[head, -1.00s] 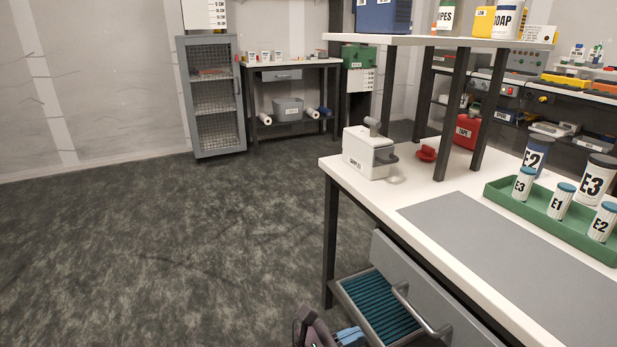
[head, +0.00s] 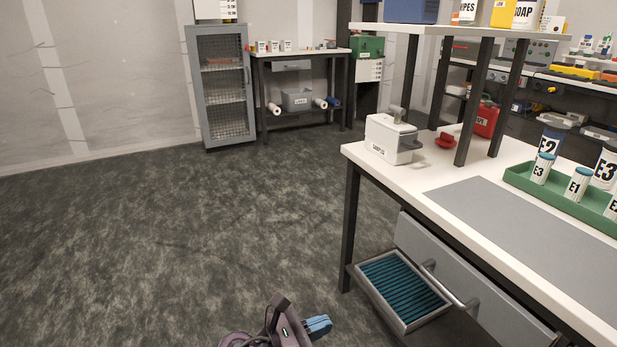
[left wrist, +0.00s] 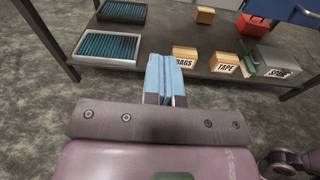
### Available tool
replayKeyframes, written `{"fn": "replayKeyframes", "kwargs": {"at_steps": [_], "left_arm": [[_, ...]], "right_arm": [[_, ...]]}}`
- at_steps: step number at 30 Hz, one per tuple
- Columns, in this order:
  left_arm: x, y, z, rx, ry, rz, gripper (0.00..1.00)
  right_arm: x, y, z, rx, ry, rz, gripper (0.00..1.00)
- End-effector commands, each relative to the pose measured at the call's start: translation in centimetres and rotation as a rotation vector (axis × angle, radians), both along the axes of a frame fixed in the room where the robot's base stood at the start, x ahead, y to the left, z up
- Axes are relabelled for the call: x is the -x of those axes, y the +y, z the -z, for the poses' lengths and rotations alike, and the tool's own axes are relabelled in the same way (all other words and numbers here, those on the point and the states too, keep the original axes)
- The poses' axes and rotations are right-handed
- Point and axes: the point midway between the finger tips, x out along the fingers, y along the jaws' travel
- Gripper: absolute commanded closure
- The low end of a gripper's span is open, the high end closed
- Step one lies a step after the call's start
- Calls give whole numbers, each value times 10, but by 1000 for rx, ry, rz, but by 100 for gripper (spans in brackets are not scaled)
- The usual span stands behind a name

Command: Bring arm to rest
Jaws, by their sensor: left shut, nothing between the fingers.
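My left gripper (head: 319,326) shows at the bottom of the head view, over the dark floor and left of the bench. Its blue fingers are shut together with nothing between them. In the left wrist view the shut fingers (left wrist: 164,78) point toward a low dark shelf (left wrist: 205,72) and stand apart from the things on it. My right gripper is not in view.
Labelled boxes, BAGS (left wrist: 186,54) and TAPE (left wrist: 224,66), stand on the shelf. The floor (head: 180,240) at left is clear.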

Motion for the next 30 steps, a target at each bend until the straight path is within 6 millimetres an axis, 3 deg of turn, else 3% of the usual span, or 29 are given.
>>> {"fn": "replayKeyframes", "kwargs": {"at_steps": [7,14,20,30], "left_arm": [[-18,59,13,-118,-31,-29,100],[16,78,25,69,198,-130,100],[52,105,36,266,441,-249,100],[138,179,54,749,999,-557,100]], "right_arm": [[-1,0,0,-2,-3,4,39],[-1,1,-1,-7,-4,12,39],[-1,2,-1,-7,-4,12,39],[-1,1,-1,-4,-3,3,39]]}}
